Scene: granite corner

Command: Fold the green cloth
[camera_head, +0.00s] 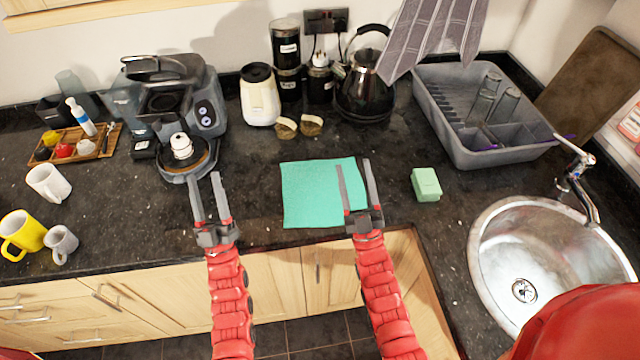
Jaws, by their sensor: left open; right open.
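The green cloth (311,193) lies flat and spread out on the dark granite counter, near its front edge. It looks roughly square, with no fold visible. My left gripper (207,185) is open and empty, to the left of the cloth and apart from it, in front of the coffee machine. My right gripper (354,175) is open, with its fingers over the right part of the cloth and hiding a strip of it. I cannot tell whether the fingers touch the cloth. No cloth shows gripped between them.
A coffee machine (180,100) stands behind my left gripper. A light green block (426,184) lies right of the cloth, before the sink (540,260) and dish rack (480,125). A cream canister (260,95) and kettle (365,85) stand behind. Mugs (47,183) are at left.

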